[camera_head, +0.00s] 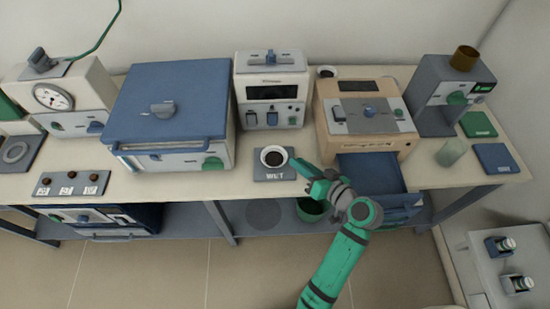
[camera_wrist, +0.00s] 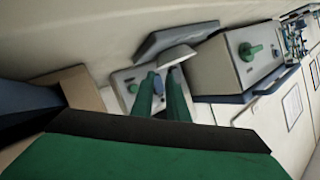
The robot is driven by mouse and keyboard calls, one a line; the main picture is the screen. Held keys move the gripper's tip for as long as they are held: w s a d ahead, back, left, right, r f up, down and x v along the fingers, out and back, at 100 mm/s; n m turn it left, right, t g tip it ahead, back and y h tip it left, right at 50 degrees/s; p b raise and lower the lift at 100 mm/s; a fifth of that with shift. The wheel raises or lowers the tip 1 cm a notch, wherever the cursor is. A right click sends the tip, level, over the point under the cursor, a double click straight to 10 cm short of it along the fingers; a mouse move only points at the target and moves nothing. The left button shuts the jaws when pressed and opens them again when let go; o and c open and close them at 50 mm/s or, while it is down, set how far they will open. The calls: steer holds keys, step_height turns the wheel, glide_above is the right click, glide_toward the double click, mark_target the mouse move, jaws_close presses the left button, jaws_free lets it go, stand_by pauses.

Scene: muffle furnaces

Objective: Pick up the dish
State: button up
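A small white dish (camera_head: 273,163) with dark contents sits upright on a grey labelled mat (camera_head: 286,178) near the table's front edge. My gripper (camera_head: 302,170) reaches in from the right, with its tips close to the dish's right side. In the wrist view, which is roughly upside down, the white dish (camera_wrist: 178,58) lies just past my two green fingertips (camera_wrist: 162,76), with the mat (camera_wrist: 172,38) above it. A gap shows between the fingers, so the gripper is open and empty. I cannot tell whether a fingertip touches the dish.
A large blue-topped furnace (camera_head: 172,100) stands left of the mat, its handle jutting forward. A white furnace (camera_head: 271,92) is behind it. A beige furnace (camera_head: 366,112), with a blue tray (camera_head: 370,172) protruding, is right. Another small dish (camera_head: 327,72) sits at the back.

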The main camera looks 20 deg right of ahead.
mark_target(282, 150)
steer(key=shift+w+a+f, duration=0.15)
steer(key=shift+w+a, duration=0.05)
steer(key=shift+w, duration=0.2)
steer(key=shift+x, duration=3.3)
steer(key=shift+d, duration=0.1)
steer(key=shift+c, duration=0.6)
jaws_close()
